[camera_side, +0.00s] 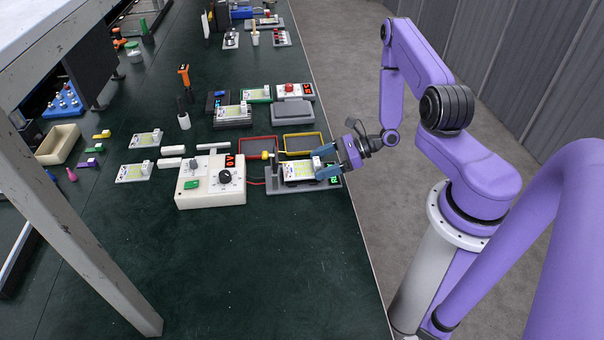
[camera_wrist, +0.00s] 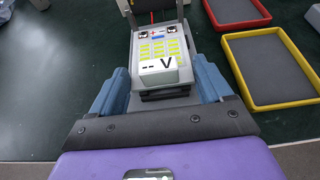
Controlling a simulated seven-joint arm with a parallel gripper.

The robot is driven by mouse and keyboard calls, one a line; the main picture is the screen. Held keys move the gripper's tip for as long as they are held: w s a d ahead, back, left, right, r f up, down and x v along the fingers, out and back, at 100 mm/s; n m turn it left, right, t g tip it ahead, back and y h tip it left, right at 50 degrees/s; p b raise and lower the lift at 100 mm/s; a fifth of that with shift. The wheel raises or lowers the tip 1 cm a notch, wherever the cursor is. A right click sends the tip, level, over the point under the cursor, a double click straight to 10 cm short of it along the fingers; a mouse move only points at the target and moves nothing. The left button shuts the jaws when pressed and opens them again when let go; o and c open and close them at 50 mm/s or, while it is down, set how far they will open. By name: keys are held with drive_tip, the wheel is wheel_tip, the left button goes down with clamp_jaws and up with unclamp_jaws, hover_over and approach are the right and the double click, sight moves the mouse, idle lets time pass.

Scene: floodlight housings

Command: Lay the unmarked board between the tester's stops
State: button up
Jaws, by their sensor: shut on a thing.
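My gripper (camera_side: 323,163) is shut on a pale board (camera_side: 297,170), its blue fingers at the two sides of the board's near end. In the wrist view the board (camera_wrist: 157,48) lies between the fingers of my gripper (camera_wrist: 160,85), showing yellow-green patches, a small blue mark and a white block reading "-- V". The grey tester (camera_side: 275,187) is under the board, with a lit green display at its right. The board looks level and low over the tester's bed. I cannot tell whether it touches the bed; the stops are mostly hidden.
A cream control box (camera_side: 211,183) with a dial stands left of the tester. A red-rimmed tray (camera_side: 245,139) and a yellow-rimmed tray (camera_side: 320,140) lie behind it. Two similar boards (camera_side: 145,139) (camera_side: 131,173) lie farther left. The bench front is clear.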

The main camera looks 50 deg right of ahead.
drive_tip(key=shift+f, duration=0.4)
idle(0.4)
drive_tip(key=o, duration=1)
